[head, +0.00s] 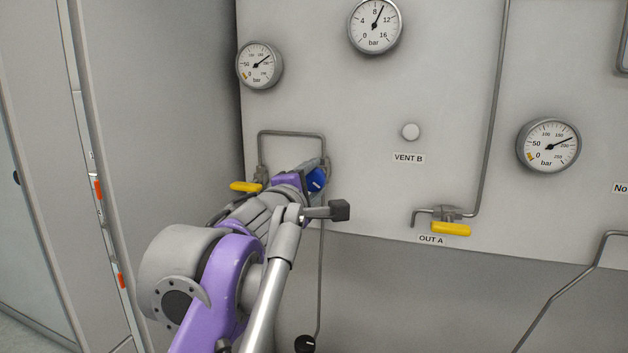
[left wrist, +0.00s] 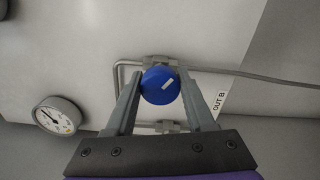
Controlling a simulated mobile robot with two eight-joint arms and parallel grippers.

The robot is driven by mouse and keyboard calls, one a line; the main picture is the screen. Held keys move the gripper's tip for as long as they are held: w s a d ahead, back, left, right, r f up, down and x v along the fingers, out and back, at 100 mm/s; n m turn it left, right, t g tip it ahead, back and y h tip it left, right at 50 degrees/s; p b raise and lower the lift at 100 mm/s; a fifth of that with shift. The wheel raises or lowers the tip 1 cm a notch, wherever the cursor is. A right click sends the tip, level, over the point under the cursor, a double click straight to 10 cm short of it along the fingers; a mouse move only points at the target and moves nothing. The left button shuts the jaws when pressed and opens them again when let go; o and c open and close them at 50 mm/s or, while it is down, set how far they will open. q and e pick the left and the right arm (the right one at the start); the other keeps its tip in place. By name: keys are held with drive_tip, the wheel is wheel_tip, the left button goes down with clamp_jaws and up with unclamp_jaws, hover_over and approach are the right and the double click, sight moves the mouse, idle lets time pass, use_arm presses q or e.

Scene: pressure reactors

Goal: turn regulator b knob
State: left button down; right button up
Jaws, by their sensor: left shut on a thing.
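The regulator b knob is a round blue knob (head: 316,180) with a white mark, on the grey panel, partly hidden by my gripper in the head view. In the left wrist view the blue knob (left wrist: 160,86) sits between the two fingertips, its white mark pointing to the upper right. My left gripper (left wrist: 160,90) is shut on the knob, one finger on each side. In the head view my left gripper (head: 308,180) reaches the panel from the lower left. My right gripper is not in view.
A yellow valve handle (head: 246,187) is close left of my gripper. Another yellow handle (head: 451,229) is at OUT A. Gauges (head: 260,65) and a bent pipe (head: 292,133) are on the panel. A grey cabinet wall (head: 160,100) stands at the left.

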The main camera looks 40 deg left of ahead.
use_arm(q)
drive_tip(key=shift+n, duration=0.3)
drive_tip(key=shift+c, duration=1.3)
unclamp_jaws()
drive_tip(key=shift+s, duration=0.1)
drive_tip(key=v, duration=1)
drive_tip(key=shift+s+b, duration=0.35)
drive_tip(key=shift+b, duration=0.05)
drive_tip(key=shift+d, duration=0.1)
